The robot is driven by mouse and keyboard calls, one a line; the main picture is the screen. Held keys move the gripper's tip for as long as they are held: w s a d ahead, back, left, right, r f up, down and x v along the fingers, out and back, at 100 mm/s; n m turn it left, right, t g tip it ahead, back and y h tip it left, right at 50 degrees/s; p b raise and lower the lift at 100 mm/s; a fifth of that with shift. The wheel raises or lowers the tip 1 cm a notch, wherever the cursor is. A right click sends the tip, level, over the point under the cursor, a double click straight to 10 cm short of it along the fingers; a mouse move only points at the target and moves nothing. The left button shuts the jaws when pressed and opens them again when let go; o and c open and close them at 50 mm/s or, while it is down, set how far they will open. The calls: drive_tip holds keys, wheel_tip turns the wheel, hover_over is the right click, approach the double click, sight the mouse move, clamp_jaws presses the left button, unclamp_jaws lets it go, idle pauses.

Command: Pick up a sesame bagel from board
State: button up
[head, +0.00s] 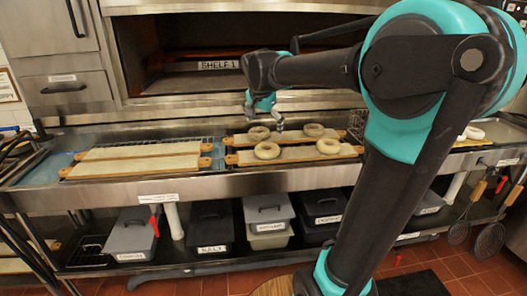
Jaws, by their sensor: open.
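Several pale bagels lie on two light boards with orange-brown ends at the centre of the steel counter. The back board (285,138) bears a back left bagel (258,133) and a back right bagel (313,129). The front board (297,156) bears a front left bagel (267,151) and a front right bagel (328,146). Sesame seeds are too small to make out. My gripper (279,125) is open, small in view, and points down above the back board, between the two back bagels. I cannot tell whether it touches anything.
Two empty boards (140,160) lie to the left on the counter. An open oven with a "SHELF 1" label (218,65) stands behind. More bagels (474,132) lie at the right, partly behind my arm. Lidded bins (268,208) stand on the shelf below.

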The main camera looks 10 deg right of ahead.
approach(267, 148)
drive_tip(key=f, duration=0.3)
drive_tip(key=shift+s+d+f, duration=0.15)
drive_tip(key=shift+s, duration=0.1)
drive_tip(key=shift+x, duration=2.6)
drive_tip(key=shift+c, duration=0.5)
drive_tip(key=c, duration=0.9)
